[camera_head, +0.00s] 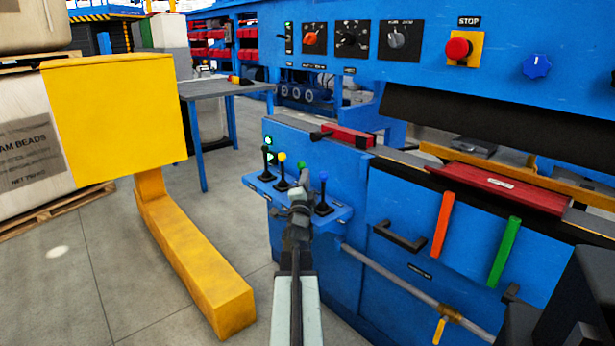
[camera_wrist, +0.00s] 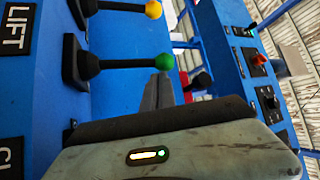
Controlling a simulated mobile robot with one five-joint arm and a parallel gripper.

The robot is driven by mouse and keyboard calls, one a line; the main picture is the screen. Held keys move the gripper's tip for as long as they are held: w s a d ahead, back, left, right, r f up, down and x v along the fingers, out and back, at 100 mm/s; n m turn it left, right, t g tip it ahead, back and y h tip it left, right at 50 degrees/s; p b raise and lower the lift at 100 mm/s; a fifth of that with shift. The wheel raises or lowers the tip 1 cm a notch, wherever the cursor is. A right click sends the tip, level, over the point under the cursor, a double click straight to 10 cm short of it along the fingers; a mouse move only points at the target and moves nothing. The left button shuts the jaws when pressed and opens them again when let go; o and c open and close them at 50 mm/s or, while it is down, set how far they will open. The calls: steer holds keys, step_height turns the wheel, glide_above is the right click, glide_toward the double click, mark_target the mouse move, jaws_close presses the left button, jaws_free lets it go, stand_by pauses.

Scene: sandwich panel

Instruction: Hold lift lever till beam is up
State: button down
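A row of small levers stands on a blue shelf (camera_head: 335,214) on the machine's front. The green-knobbed lever (camera_head: 301,165) is partly hidden behind my gripper (camera_head: 299,193). In the wrist view, a LIFT label (camera_wrist: 16,30) shows near the yellow-knobbed (camera_wrist: 153,9) and green-knobbed levers (camera_wrist: 164,62); it seems to belong to the green one. My gripper's fingers (camera_wrist: 160,92) look close together, with their tips right at the green knob and not around its stem. I cannot tell whether they touch. A long black beam (camera_head: 470,118) lies across the machine under the upper panel.
A blue-knobbed lever (camera_head: 323,177) stands close to the right of my gripper. A red stop button (camera_head: 458,48) is on the upper panel.

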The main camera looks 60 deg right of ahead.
steer(key=v, duration=0.2)
steer(key=s+b+v, duration=0.1)
steer(key=v, duration=0.2)
steer(key=shift+d+f, duration=0.15)
steer(key=shift+f, duration=0.05)
steer(key=shift+s, duration=0.15)
